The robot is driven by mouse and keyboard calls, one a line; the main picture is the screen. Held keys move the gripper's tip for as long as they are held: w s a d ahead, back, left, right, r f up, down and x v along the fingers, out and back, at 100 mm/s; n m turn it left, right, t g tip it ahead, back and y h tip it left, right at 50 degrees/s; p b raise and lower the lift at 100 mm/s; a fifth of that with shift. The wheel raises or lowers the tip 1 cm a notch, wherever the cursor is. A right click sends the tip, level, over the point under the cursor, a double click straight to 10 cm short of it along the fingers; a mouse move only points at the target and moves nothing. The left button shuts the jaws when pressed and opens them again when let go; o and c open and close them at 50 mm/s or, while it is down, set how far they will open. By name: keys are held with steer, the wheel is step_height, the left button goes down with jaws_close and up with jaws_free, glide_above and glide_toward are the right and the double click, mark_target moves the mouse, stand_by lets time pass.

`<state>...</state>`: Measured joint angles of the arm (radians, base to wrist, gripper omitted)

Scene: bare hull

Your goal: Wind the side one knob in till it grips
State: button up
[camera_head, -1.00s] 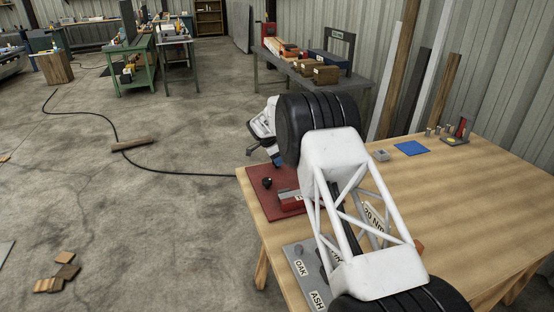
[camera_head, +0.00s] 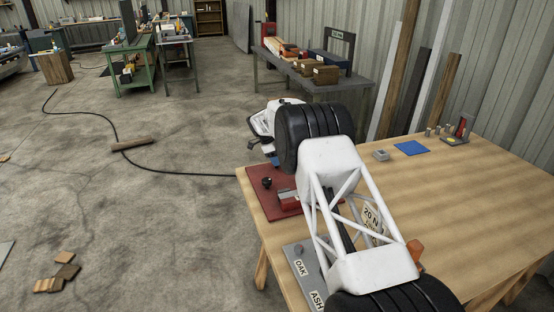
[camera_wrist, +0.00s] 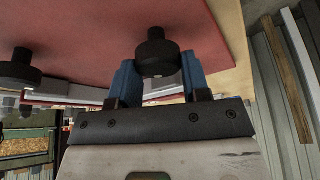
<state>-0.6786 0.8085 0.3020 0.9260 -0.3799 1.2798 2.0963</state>
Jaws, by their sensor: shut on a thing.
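In the wrist view, a black round knob (camera_wrist: 157,52) sits on a red board (camera_wrist: 90,30). My gripper (camera_wrist: 158,74) has its two blue fingers shut on this knob, one on each side. A second black knob (camera_wrist: 20,68) stands on the same board at the left, apart from my fingers. In the head view, the red board (camera_head: 258,201) lies at the left end of the wooden table with one black knob (camera_head: 267,183) showing. How deep the gripped knob sits cannot be told.
The wooden table (camera_head: 480,190) is mostly clear on the right, with a blue square (camera_head: 411,147) and small metal parts at the back. A grey plate (camera_head: 301,262) marked OAK and ASH lies near my arm. A grey bench (camera_head: 345,82) stands behind.

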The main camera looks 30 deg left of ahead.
steer(key=o, duration=0.9)
steer(key=shift+r, duration=0.1)
steer(key=shift+v, duration=3.85)
steer(key=shift+o, duration=0.2)
